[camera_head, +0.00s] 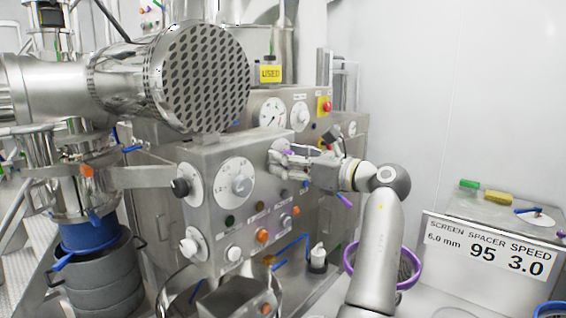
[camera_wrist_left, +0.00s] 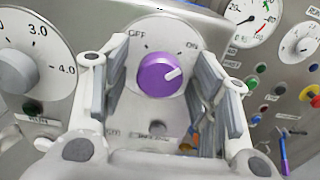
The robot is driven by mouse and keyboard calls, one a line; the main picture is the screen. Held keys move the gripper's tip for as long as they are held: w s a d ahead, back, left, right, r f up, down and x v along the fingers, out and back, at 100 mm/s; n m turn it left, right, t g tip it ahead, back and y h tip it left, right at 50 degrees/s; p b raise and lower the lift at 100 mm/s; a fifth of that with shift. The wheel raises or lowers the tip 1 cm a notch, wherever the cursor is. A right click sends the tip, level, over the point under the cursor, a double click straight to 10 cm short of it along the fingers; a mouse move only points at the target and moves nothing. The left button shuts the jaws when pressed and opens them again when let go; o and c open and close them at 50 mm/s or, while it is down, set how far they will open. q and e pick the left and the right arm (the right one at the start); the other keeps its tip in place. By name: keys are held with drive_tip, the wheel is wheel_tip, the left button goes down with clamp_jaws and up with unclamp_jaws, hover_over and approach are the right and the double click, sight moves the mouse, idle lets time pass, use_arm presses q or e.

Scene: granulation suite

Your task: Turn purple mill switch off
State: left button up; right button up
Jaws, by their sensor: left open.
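The purple mill switch (camera_wrist_left: 160,76) is a round knob on a pale dial plate marked OFF at left and ON at right, in the left wrist view. Its white pointer is turned to the upper right, towards ON. My left gripper (camera_wrist_left: 160,95) is open, with a finger on each side of the knob and a gap to it on both sides. In the head view my left gripper (camera_head: 277,155) is at the right part of the steel panel's front and mostly hides the switch. My right gripper is not in view.
The steel control panel (camera_head: 205,155) carries a speed dial (camera_head: 235,183) left of the switch and several small buttons below. A large perforated cylinder (camera_head: 205,75) overhangs the panel. Behind are gauges (camera_head: 272,113) and a red emergency stop (camera_head: 324,106). A sign (camera_head: 487,250) stands at right.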

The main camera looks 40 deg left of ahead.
use_arm(q)
drive_tip(key=shift+d+r, duration=0.1)
drive_tip(key=shift+d, duration=0.05)
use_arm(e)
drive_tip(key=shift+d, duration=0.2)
use_arm(q)
drive_tip(key=shift+c, duration=0.6)
drive_tip(key=c, duration=0.9)
drive_tip(key=shift+c, duration=0.2)
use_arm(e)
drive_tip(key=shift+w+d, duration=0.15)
use_arm(q)
drive_tip(key=shift+n, duration=0.3)
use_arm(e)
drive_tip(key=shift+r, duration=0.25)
use_arm(q)
drive_tip(key=n, duration=1.7)
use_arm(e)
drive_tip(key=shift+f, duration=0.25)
use_arm(q)
drive_tip(key=shift+n, duration=0.3)
